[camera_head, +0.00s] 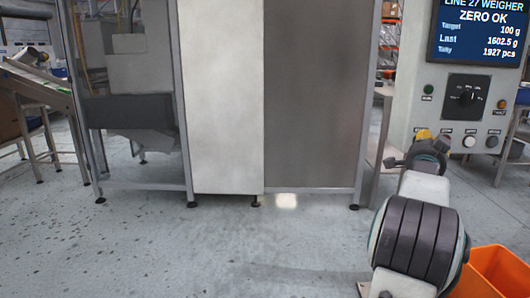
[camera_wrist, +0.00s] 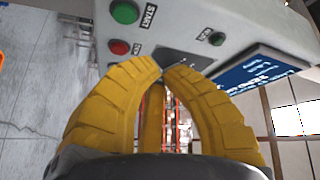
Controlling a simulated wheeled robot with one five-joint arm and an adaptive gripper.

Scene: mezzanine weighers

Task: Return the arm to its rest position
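My gripper (camera_head: 424,134) is at the right of the head view, in front of the weigher's control panel, with little of its yellow fingers showing. In the wrist view my gripper (camera_wrist: 161,67) has its ridged yellow fingers curved together, their tips meeting or almost meeting. Nothing shows between them, and a third yellow finger stands behind. My arm reaches from the lower right up toward the panel. Whether the fingertips touch the panel cannot be told.
The weigher's control panel (camera_head: 463,112) has a dial, several buttons and a screen (camera_head: 478,32). It also shows in the wrist view (camera_wrist: 215,25). An orange bin (camera_head: 496,272) is at the lower right. A tall cabinet (camera_head: 222,100) stands behind clear floor (camera_head: 230,240).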

